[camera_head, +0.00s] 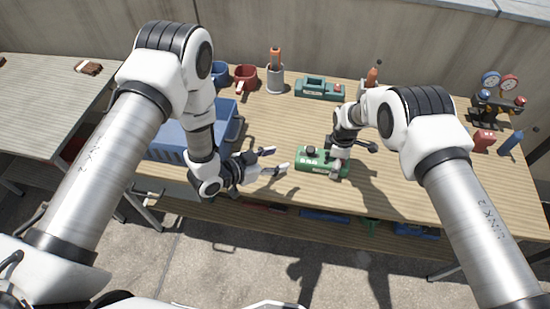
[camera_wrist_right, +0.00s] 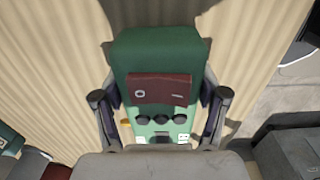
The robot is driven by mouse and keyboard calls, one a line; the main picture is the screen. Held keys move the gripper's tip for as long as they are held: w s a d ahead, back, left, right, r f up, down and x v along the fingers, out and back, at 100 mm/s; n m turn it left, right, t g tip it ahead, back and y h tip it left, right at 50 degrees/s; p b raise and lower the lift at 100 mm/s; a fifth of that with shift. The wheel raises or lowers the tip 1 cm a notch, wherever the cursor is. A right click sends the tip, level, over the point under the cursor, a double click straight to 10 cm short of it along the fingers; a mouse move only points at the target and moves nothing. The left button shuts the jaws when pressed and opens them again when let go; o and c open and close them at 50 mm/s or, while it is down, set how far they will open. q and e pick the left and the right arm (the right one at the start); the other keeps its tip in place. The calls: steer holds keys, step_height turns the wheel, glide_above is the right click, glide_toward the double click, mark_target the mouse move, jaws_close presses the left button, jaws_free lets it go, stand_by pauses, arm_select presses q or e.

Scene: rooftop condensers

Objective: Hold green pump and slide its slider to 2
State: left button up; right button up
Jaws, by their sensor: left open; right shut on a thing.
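The green pump (camera_head: 308,162) lies on the wooden bench near its front edge. My right gripper (camera_head: 338,166) is shut on it, with one finger on each side in the right wrist view (camera_wrist_right: 160,112). There the pump (camera_wrist_right: 155,48) shows a dark green body, a dark red panel and a light green face with round dark knobs. A small orange piece shows at the left of that face. I cannot make out the slider or its marks. My left gripper (camera_head: 279,160) is open and empty, just left of the pump, its fingers pointing toward it.
A blue crate (camera_head: 185,150) stands left on the bench. A gauge set (camera_head: 498,100) stands at right. The middle bench is clear.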

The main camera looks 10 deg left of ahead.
steer(key=o, duration=1.8)
steer(key=shift+c, duration=0.2)
step_height(320, 180, up, 9)
steer(key=p, duration=0.6)
